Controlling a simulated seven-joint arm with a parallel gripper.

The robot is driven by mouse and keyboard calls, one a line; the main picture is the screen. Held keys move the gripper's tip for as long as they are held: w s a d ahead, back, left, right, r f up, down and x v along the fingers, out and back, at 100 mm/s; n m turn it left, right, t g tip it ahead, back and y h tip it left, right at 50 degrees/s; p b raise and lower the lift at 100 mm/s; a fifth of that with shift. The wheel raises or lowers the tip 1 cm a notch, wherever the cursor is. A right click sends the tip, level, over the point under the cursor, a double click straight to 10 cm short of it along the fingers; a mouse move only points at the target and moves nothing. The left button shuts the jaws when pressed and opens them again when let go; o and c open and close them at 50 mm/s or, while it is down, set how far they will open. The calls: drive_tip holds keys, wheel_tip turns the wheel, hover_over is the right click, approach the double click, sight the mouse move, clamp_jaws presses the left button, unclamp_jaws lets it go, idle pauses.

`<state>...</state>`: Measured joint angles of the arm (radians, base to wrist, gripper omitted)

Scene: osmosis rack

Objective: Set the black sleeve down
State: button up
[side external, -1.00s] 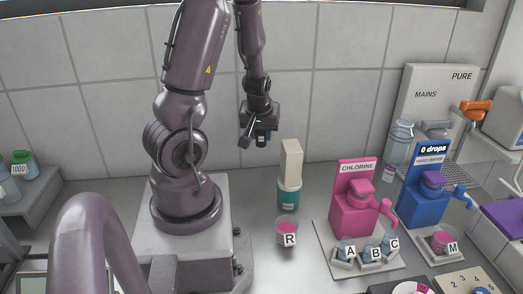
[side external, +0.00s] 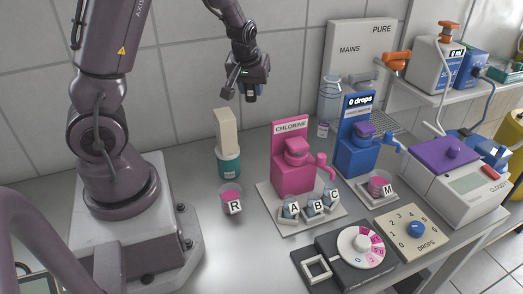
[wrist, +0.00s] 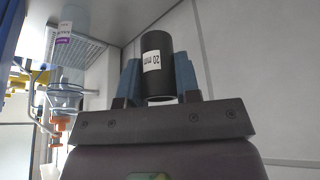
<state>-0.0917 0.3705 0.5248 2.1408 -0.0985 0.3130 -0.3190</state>
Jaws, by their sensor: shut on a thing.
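The black sleeve (wrist: 157,50) carries a white "20 mm" label in the wrist view. My gripper (wrist: 158,76) is shut on it, with a blue finger on each side. In the side external view my gripper (side external: 251,92) hangs high above the bench, above and behind the pink chlorine dispenser (side external: 292,155) and right of the teal-and-white container (side external: 229,164). The sleeve shows there only as a small dark shape below the fingers. It touches nothing but the gripper as far as I can see.
Cup R (side external: 232,193) stands in front of the teal container. Cups A, B and C sit on the chlorine tray (side external: 273,213). A blue dispenser (side external: 357,145), a dial box (side external: 338,262) and a purple-topped instrument (side external: 455,180) stand rightward.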

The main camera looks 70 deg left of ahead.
drive_tip(key=w+f, duration=0.1)
drive_tip(key=f, duration=0.4)
drive_tip(key=w+d+f, duration=0.1)
drive_tip(key=f, duration=0.5)
drive_tip(key=w+f, duration=0.1)
drive_tip(key=f, duration=0.5)
drive_tip(key=shift+w+d+f, duration=0.2)
drive_tip(key=shift+w+d, duration=0.05)
drive_tip(key=shift+f, duration=0.15)
drive_tip(key=o, duration=0.9)
drive_tip(key=v, duration=1.2)
